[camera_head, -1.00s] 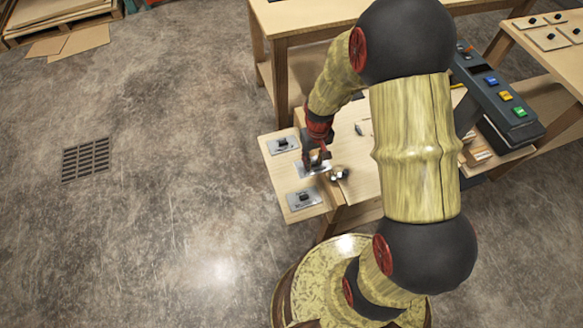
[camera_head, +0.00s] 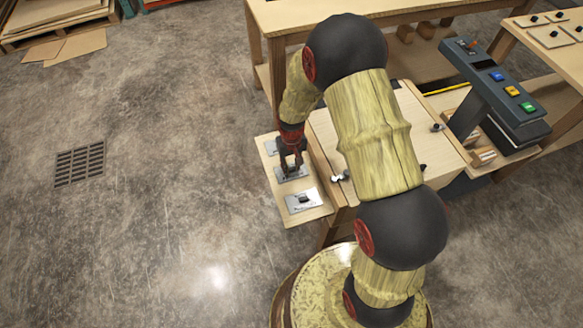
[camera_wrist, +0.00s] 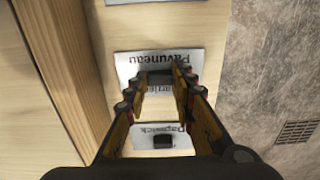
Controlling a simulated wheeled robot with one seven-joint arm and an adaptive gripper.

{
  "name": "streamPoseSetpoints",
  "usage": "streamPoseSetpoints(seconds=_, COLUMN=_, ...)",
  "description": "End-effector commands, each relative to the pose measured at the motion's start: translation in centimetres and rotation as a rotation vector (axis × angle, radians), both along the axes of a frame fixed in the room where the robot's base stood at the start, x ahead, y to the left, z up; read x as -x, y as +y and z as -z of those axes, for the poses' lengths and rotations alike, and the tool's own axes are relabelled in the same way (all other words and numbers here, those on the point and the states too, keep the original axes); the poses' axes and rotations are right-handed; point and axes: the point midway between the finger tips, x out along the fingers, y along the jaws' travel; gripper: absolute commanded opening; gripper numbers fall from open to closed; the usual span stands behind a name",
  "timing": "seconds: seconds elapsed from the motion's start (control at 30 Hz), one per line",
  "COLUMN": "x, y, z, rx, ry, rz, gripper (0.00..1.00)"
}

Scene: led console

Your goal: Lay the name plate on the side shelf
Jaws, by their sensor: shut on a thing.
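My gripper (camera_head: 290,164) is shut on the black knob of a silver name plate (camera_head: 290,174), above or on the middle of the side shelf (camera_head: 318,213). In the wrist view the fingers (camera_wrist: 159,84) close around the knob, and the plate (camera_wrist: 125,66) shows printed lettering reading roughly "Pavuneau", upside down. The plate looks flat and level with the shelf (camera_wrist: 215,45); I cannot tell whether it touches. The fingers hide part of its lower line.
A similar knobbed plate (camera_head: 316,202) lies on the near end of the shelf, another (camera_head: 270,147) at the far end. A wooden cabinet top (camera_head: 330,140) adjoins on the right. A console with coloured buttons (camera_head: 497,88) stands further right. Floor left of the shelf is clear.

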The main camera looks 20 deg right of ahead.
Motion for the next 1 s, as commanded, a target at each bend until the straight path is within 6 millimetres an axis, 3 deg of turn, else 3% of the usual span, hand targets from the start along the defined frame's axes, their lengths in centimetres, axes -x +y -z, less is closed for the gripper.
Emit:
streamPoseSetpoints(seconds=0.3, x=-0.05, y=-0.01, z=0.14, rx=0.0, ry=-0.001, rz=0.0, gripper=0.0)
streamPoseSetpoints(seconds=0.33, x=-0.05, y=-0.01, z=0.11, rx=0.0, ry=-0.001, rz=0.0, gripper=0.26)
streamPoseSetpoints(seconds=0.63, x=-0.05, y=-0.01, z=0.06, rx=0.0, ry=-0.001, rz=0.0, gripper=0.43)
streamPoseSetpoints(seconds=1.0, x=-0.09, y=-0.01, z=-0.48, rx=0.0, ry=-0.002, rz=0.0, gripper=0.43)
